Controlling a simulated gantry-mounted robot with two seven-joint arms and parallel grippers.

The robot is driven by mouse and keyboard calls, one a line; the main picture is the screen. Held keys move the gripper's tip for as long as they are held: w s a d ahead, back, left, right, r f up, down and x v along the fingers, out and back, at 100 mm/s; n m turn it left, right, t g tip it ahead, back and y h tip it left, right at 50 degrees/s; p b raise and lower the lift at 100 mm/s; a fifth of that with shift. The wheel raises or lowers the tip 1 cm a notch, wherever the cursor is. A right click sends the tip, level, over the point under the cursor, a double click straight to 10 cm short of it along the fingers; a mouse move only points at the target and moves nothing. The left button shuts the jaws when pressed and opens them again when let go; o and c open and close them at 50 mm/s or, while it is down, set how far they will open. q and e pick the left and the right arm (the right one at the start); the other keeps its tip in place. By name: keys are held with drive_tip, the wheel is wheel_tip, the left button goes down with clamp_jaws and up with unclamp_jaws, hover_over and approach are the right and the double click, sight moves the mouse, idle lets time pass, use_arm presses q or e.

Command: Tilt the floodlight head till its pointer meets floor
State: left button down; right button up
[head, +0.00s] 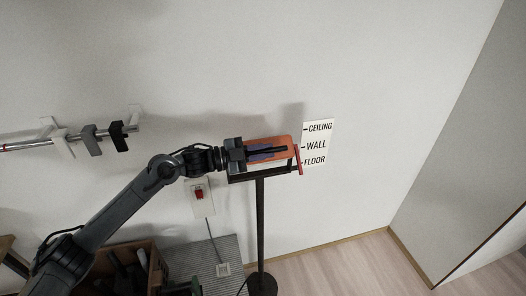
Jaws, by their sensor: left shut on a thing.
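The floodlight head (283,142) is an orange box on a dark bracket (262,175) atop a slim black stand (260,220). My left gripper (272,152) lies across the head and is shut on it, hiding part of it. A red pointer (299,160) is at the head's right end, beside the white label plate (318,143). The plate reads CEILING, WALL and FLOOR from top to bottom, with small tick marks on its left edge. The pointer spans near the WALL and FLOOR ticks; I cannot tell exactly which its tip meets. My right gripper is not in view.
A wall rail with dark clamps (91,139) is at the left. A brown crate (150,255) of tools stands below my arm. The floor at right is clear.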

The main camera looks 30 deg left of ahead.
use_arm(q)
drive_tip(key=shift+f, duration=0.1)
drive_tip(key=c, duration=1.1)
unclamp_jaws()
drive_tip(key=shift+s, duration=0.1)
drive_tip(key=b+v, duration=0.2)
drive_tip(key=v, duration=0.8)
drive_tip(key=shift+s+a+b, duration=0.2)
drive_tip(key=shift+s+b, duration=0.05)
drive_tip(key=shift+b, duration=0.05)
